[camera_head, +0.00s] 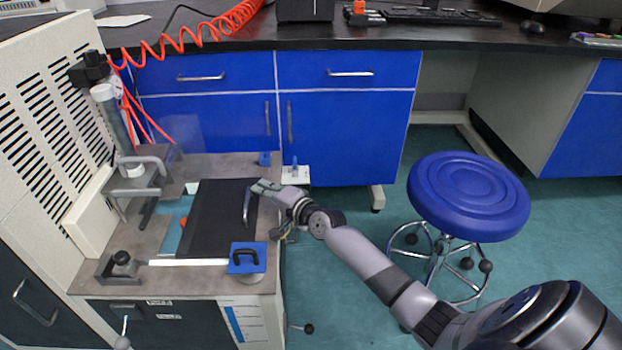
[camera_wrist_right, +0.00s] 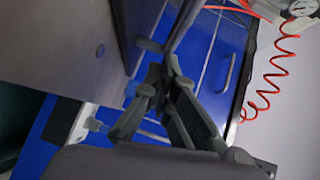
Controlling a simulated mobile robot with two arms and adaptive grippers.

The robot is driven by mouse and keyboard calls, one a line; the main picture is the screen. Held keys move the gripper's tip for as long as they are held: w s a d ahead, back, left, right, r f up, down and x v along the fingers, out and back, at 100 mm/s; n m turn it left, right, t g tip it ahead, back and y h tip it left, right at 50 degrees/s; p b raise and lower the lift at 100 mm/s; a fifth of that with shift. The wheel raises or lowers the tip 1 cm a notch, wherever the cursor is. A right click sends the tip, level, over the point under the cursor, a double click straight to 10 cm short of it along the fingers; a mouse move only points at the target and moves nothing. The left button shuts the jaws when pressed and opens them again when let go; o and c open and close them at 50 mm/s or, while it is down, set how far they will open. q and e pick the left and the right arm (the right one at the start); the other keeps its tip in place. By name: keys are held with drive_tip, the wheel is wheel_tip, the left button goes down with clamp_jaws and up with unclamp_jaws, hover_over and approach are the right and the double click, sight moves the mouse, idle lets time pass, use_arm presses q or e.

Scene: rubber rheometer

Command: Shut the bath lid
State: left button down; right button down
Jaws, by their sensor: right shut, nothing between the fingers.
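The bath lid (camera_head: 212,225) is a flat black panel on the grey top of the machine. A metal handle (camera_head: 247,206) stands at its right edge. To the lid's left, a light-blue strip of the bath (camera_head: 174,238) shows uncovered, with an orange item in it. My right gripper (camera_head: 262,187) is at the lid's upper right corner, close by the handle. It is shut and empty; I cannot tell whether it touches the lid or handle. Its dark fingers (camera_wrist_right: 172,95) show in the right wrist view. My left gripper is out of sight.
A blue square cover with a black handle (camera_head: 246,258) sits at the machine top's front right corner. A metal clamp stand (camera_head: 137,175) rises at the left. A blue stool (camera_head: 468,196) stands right of my right arm. Blue cabinets (camera_head: 345,135) are behind.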

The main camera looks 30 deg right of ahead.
sight(243, 190)
drive_tip(key=w+a, duration=0.1)
drive_tip(key=a, duration=0.2)
drive_tip(key=w+a+p, duration=0.1)
drive_tip(key=shift+w+a, duration=0.2)
drive_tip(key=shift+w, duration=0.1)
